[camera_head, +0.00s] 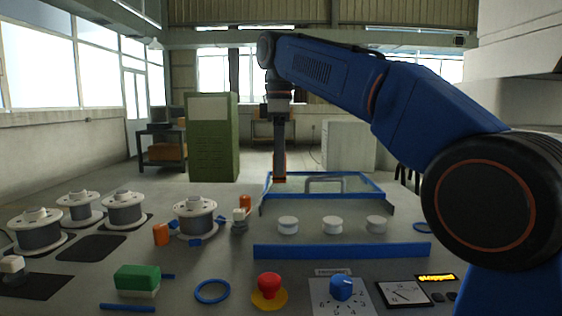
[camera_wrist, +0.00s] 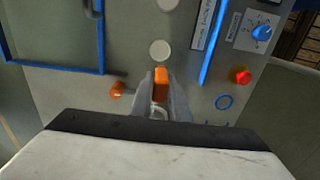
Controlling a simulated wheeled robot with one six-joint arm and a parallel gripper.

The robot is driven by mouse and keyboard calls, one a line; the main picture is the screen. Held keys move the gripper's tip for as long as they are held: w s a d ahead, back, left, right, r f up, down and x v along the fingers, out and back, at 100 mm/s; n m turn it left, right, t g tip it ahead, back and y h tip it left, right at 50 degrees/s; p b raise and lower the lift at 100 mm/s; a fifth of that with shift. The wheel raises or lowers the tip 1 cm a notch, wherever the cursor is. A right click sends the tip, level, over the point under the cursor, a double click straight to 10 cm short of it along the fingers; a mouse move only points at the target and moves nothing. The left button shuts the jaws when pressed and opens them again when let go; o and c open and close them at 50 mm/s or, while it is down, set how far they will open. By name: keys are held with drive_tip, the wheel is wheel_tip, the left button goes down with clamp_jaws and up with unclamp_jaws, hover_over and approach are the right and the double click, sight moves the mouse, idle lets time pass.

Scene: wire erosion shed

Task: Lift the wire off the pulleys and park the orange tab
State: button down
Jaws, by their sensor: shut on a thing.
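My gripper (camera_head: 280,178) hangs upright above the bench, over its far part, in the head view. In the wrist view my gripper (camera_wrist: 161,86) is shut on the orange tab (camera_wrist: 162,77), which sits between the grey fingertips. Three white round pulleys stand in a row: the left pulley (camera_head: 288,225), middle pulley (camera_head: 332,225) and right pulley (camera_head: 376,224). One pulley (camera_wrist: 160,50) shows just beyond the fingertips in the wrist view. I cannot make out the wire in either view.
A second orange piece (camera_wrist: 117,89) lies beside the gripper. A blue rail (camera_head: 342,251) runs in front of the pulleys. A blue-framed panel (camera_head: 350,185) lies behind them. A red button (camera_head: 268,284), blue knob (camera_head: 342,287) and spool (camera_head: 195,218) stand nearby.

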drive_tip(key=s+a, duration=0.5)
drive_tip(key=s, duration=0.6)
drive_tip(key=s+a, duration=0.6)
drive_tip(key=s, duration=0.6)
drive_tip(key=shift+a, duration=0.2)
idle(0.4)
drive_tip(key=shift+f, duration=5.65)
drive_tip(key=shift+f, duration=0.75)
drive_tip(key=c, duration=1.6)
unclamp_jaws()
drive_tip(key=shift+r, duration=0.1)
